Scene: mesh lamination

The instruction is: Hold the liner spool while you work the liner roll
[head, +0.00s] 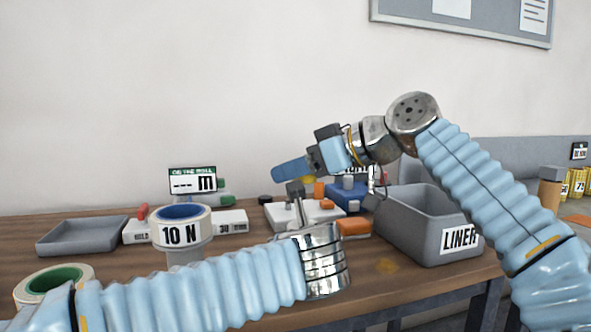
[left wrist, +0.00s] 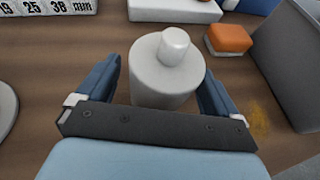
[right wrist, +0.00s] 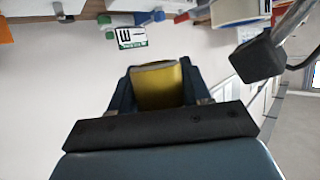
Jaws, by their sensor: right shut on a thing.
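The pale grey spool with a white peg on top (left wrist: 167,78) stands upright on the table in the left wrist view. My left gripper (left wrist: 157,88) is open, with one finger on each side of it; a gap shows at the left finger. In the head view my left wrist hides the spool and these fingers. My right gripper (right wrist: 160,92) is shut on a yellow rounded piece (right wrist: 160,85), held up in the air. In the head view my right gripper (head: 292,170) is above the table's back part, pointing left, with a bit of yellow below it.
A grey bin marked LINER (head: 425,235) stands on the right, beside an orange block (head: 353,227). A roll marked 10 N (head: 181,232), a green-cored roll (head: 25,292) and a grey tray (head: 82,237) are on the left. A white base (head: 280,216) stands behind my left wrist.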

